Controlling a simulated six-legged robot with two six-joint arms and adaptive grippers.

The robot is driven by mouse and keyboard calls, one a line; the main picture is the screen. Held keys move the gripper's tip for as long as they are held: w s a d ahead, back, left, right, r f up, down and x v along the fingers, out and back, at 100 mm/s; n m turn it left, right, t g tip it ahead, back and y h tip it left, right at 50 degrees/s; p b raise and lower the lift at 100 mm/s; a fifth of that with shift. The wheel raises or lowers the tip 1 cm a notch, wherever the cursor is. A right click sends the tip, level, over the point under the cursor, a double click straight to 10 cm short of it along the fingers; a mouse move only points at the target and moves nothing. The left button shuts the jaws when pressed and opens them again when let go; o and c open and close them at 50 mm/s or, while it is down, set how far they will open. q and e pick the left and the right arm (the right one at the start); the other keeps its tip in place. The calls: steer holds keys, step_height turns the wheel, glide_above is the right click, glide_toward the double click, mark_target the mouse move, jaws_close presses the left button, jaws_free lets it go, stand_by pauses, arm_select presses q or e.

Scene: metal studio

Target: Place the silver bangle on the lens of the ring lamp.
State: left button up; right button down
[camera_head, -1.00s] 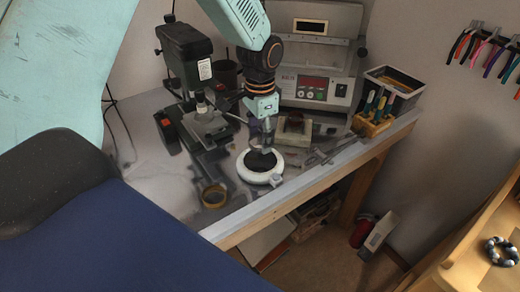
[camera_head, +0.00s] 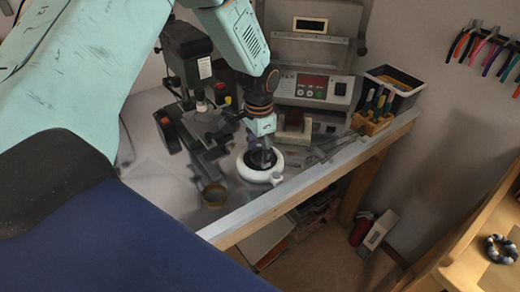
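The ring lamp (camera_head: 246,174) is a white ring with a dark centre, lying on the grey bench near its front edge. A small knob sticks out at its front right. My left gripper (camera_head: 264,160) points down over the lamp's dark centre, its fingertips inside the ring's outline. The fingers are small and dark, and I cannot tell whether they are open or shut, or whether they touch the lens. I cannot make out the silver bangle; if it is at the fingertips, it is too small and dark to see. My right gripper is out of view.
A drill stand (camera_head: 190,62) and a control box (camera_head: 312,88) stand behind. A wooden tool holder (camera_head: 371,123) is at the right. A beaded bracelet (camera_head: 501,250) lies on the wooden shelf.

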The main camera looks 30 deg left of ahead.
arm_select(q)
steer(key=shift+o, duration=1.2)
steer(key=shift+s+r, duration=0.1)
steer(key=shift+s, duration=0.05)
steer(key=shift+w+d, duration=0.25)
steer(key=shift+w, duration=0.1)
step_height(320, 180, up, 12)
steer(key=shift+s+a, duration=0.15)
steer(key=shift+s, duration=0.05)
steer(key=shift+w, duration=0.1)
step_height(320, 180, down, 12)
steer(key=shift+r, duration=1.6)
